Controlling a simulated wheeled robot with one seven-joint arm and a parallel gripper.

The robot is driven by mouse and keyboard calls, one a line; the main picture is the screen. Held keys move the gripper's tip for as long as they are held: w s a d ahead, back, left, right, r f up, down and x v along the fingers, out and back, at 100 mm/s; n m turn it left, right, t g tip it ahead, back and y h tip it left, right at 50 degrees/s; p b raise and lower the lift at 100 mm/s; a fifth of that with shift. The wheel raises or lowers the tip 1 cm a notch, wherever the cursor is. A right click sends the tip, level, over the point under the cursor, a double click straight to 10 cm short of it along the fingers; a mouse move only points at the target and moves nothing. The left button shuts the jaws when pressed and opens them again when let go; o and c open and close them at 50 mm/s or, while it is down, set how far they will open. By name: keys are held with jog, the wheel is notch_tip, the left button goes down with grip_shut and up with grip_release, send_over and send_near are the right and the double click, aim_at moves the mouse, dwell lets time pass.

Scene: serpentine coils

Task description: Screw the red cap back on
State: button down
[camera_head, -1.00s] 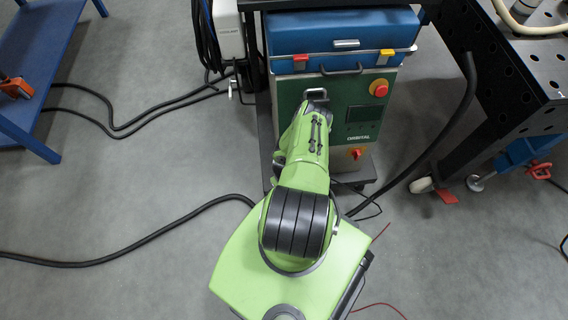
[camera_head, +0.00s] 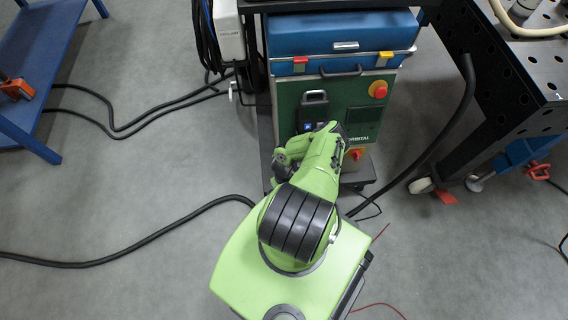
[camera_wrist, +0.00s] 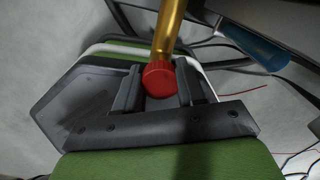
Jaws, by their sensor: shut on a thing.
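The red cap (camera_wrist: 158,82) is between the two dark fingers of my gripper (camera_wrist: 160,74) in the wrist view. My gripper is shut on it. A gold-coloured tube (camera_wrist: 168,32) runs down from the top of that view and meets the cap. The cap lines up with the tube's end; I cannot tell whether it is threaded on or only touching. In the head view, my green arm reaches toward the green cabinet (camera_head: 362,113). The cap, the tube and my fingers cannot be made out there.
The cabinet carries a blue case (camera_head: 342,38) and a red knob (camera_head: 378,89). A dark perforated table (camera_head: 520,85) stands at the right, a blue bench (camera_head: 45,50) at the left. Black cables (camera_head: 130,249) lie on the grey floor. Open floor lies left of my base.

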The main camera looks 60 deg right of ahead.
jog(key=m, duration=1.2)
jog(key=shift+b, duration=0.35)
